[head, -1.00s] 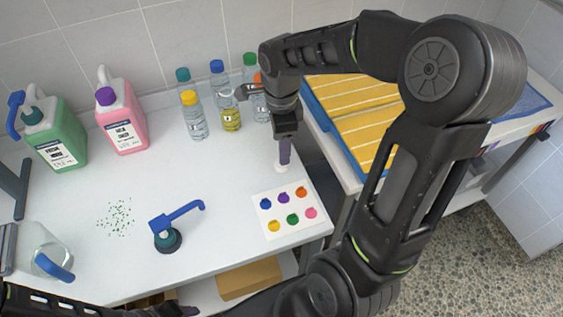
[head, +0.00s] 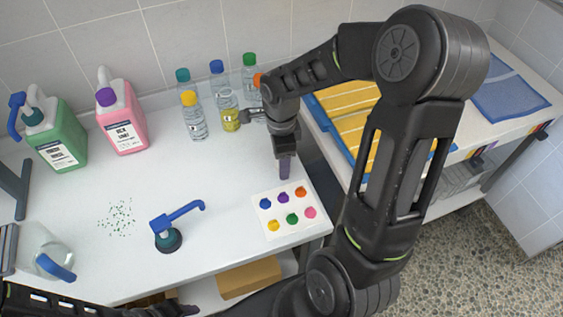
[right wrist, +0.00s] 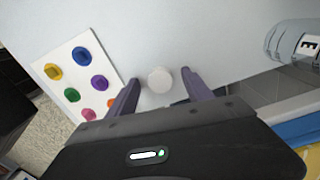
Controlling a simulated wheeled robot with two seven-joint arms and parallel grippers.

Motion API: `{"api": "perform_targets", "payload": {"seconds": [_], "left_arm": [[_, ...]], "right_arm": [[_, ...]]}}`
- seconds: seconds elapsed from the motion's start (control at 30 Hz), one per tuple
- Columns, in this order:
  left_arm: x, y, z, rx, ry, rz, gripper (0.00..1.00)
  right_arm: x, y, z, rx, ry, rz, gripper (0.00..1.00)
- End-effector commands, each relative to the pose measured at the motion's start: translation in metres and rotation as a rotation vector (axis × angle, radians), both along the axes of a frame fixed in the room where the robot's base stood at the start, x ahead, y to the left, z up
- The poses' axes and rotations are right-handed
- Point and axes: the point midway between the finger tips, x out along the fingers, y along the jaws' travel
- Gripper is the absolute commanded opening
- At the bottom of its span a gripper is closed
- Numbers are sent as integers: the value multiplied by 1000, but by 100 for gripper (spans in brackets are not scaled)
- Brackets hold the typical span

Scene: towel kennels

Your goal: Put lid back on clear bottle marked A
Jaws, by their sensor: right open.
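A round white lid (right wrist: 160,80) lies on the counter in the right wrist view, between and just beyond the fingertips of my right gripper (head: 284,176). That gripper is open, points down, and hides the lid in the head view. Clear bottles stand at the back wall; one in front holds yellow liquid (head: 231,121), and its top is hard to make out. Their letters are too small to read in the head view, so I cannot tell which is A. A bottle marked E (right wrist: 306,44) shows in the right wrist view. My left gripper is low at the bottom left, its fingers unclear.
A colour-dot card (head: 288,232) lies close to the right gripper. A blue pump head (head: 168,236), green specks (head: 119,217), a green jug (head: 62,140) and a pink jug (head: 122,122) stand left. Yellow towels (head: 345,100) lie on the right bench.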

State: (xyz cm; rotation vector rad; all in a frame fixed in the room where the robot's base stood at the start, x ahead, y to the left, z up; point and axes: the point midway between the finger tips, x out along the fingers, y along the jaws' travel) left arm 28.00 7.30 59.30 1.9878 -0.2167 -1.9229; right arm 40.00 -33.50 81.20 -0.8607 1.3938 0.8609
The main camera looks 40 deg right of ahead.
Motion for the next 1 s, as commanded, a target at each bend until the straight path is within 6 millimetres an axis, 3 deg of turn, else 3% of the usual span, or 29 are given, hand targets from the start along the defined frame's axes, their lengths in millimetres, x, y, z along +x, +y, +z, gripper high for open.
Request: {"api": "perform_targets", "payload": {"seconds": [0.5,1.0], "left_arm": [[0,0,0,0,0,0,38],[0,0,0,0,0,0,38]], "right_arm": [[0,0,1,0,0,0,59],[0,0,1,0,0,0,18]]}}
